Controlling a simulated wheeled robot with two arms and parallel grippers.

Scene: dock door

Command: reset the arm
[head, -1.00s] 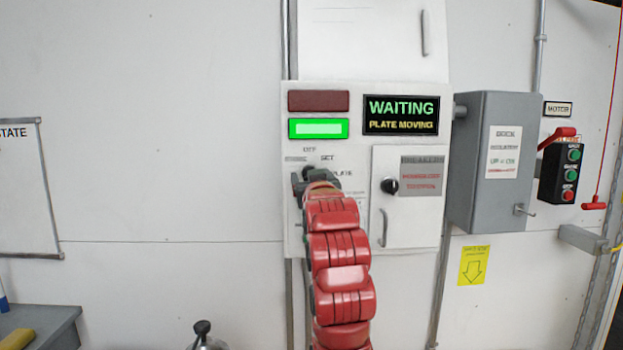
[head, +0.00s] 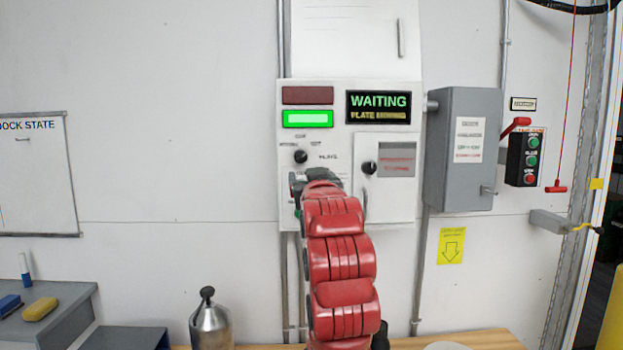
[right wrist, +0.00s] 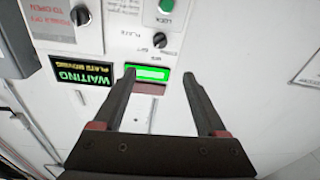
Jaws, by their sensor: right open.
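My right arm, red, reaches up to the white control panel (head: 345,150) in the head view. Its right gripper (head: 312,180) is in front of the panel, just below the black selector knob (head: 300,157). In the right wrist view, where the panel is upside down, my right gripper (right wrist: 160,75) is open with nothing between its fingers. The knob (right wrist: 160,41) shows beyond the fingertips, clear of them. The green lamp (head: 307,118) is lit and the red lamp (head: 307,95) above it is dark. The display (head: 378,107) reads WAITING. My left gripper is not in view.
A grey box (head: 464,150) and a black button station (head: 524,158) are right of the panel. A small panel door (head: 397,190) carries another knob (head: 369,168). A metal flask (head: 210,322) stands below left.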

